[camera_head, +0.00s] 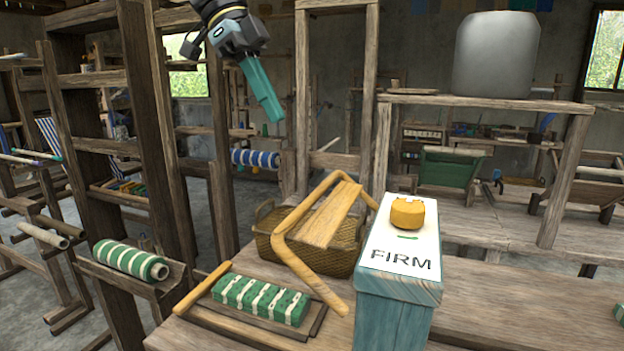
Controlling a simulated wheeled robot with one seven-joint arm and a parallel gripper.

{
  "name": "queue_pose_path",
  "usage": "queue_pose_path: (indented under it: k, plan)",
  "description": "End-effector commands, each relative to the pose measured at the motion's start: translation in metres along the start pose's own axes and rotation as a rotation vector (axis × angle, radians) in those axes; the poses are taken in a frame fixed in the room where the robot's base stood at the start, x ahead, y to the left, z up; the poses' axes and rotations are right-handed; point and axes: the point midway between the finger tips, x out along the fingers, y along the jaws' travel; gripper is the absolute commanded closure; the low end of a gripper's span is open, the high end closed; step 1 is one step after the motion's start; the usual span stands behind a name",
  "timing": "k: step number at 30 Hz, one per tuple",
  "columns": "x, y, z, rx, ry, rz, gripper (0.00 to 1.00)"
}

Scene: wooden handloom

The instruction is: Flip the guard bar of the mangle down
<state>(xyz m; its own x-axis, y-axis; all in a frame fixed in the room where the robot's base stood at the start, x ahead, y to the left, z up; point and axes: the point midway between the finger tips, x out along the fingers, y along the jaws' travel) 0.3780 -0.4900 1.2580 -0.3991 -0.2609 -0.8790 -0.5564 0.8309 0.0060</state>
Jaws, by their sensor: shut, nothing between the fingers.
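A bent, honey-coloured wooden bar (305,262), which looks like the guard bar, stands raised above the table. It rises from beside the teal box, bends at the left and runs up and back to a bend at the top. Its far end passes behind the box. The teal box (392,318) has a white top marked "FIRM" and an orange knob (407,213). Which parts make up the mangle is not clear. My gripper (275,116) is shut and empty, with teal fingers pointing down, high above and apart from the bar.
A wicker basket (268,250) with a wooden board (332,215) stands behind the bar. A green-and-white striped bundle (262,300) lies on a low tray in front, with a wooden rod (202,287) beside it. Loom posts (168,130) rise at the left.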

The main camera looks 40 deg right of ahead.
Motion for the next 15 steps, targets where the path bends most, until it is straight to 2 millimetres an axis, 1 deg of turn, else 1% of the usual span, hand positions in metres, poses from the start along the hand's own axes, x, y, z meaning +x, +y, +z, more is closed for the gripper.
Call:
queue_pose_path:
  k: [3,11,15]
  plan:
    - [-0.0011,0.0007,-0.0044,0.024,0.005,0.007,1.0]
    - [-0.0005,0.0006,-0.0036,0.021,0.004,0.006,1.0]
    - [0.0067,0.0006,-0.0039,0.021,0.004,0.007,1.0]
